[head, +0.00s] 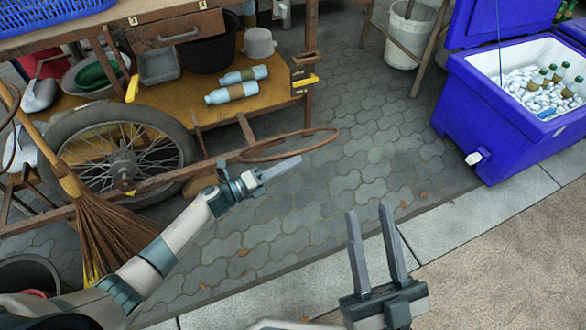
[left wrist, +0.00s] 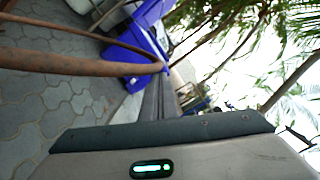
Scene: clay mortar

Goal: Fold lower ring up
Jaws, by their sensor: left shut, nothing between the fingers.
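The brown ring (head: 332,133) is a narrow loop sticking out from the low end of the wooden cart frame, lying roughly level above the paving. My left gripper (head: 296,161) is shut and empty, its fingers just below and in front of the ring in the head view; I cannot tell whether they touch it. In the left wrist view a rusty bar (left wrist: 80,65) and a thinner curved bar (left wrist: 100,37) cross beside the left fingers (left wrist: 160,80). My right gripper (head: 367,210) is open and empty at the lower right, away from the ring.
The cart has a spoked wheel (head: 122,160) and a yellow shelf with bottles (head: 232,92). A broom (head: 95,225) leans at the left. A blue cooler (head: 470,125) stands at the right, a white bucket (head: 410,35) behind. The paving (head: 380,150) between is clear.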

